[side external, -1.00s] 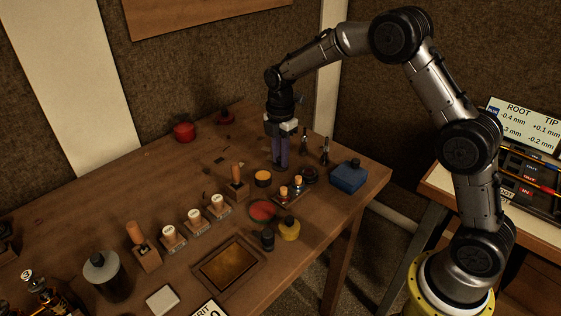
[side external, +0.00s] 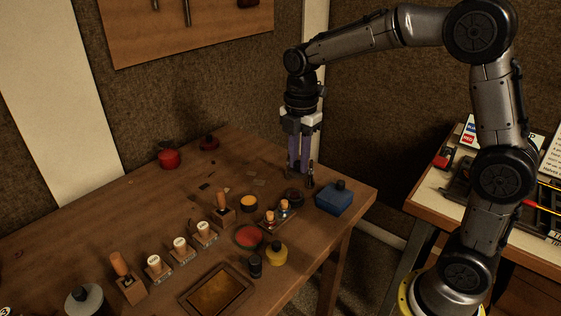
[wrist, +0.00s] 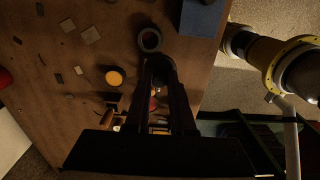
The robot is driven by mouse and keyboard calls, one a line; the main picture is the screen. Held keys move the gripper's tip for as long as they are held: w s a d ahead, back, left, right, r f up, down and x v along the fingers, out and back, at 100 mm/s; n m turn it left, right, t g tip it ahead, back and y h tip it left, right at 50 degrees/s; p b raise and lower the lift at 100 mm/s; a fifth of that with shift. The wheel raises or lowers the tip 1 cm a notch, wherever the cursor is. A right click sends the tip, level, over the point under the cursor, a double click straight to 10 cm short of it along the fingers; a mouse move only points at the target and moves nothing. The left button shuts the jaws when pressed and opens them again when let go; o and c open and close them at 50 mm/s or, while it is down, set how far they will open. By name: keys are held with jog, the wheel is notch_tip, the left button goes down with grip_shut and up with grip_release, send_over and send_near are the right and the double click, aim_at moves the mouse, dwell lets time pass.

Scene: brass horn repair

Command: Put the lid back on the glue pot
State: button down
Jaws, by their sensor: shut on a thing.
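My gripper (side external: 299,168) is shut above the back right of the table, and its fingers also show in the wrist view (wrist: 164,84). A dark round thing (wrist: 162,69) sits at the fingertips there; it looks like the lid, though its outline is dim and partly hidden by the fingers. A small dark round pot with a ring-like rim (wrist: 150,40), seemingly the open glue pot, stands on the table just beyond the fingertips.
A blue box (side external: 333,199) stands right of the pot. A red pot (side external: 168,158) is far left.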

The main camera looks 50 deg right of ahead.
jog(key=s+r, duration=0.1)
jog(key=s, duration=0.2)
send_near(249, 200)
jog(key=shift+f, duration=2.9)
jog(key=shift+f, duration=0.15)
dwell(0.3)
jog(key=shift+c, duration=1)
grip_release()
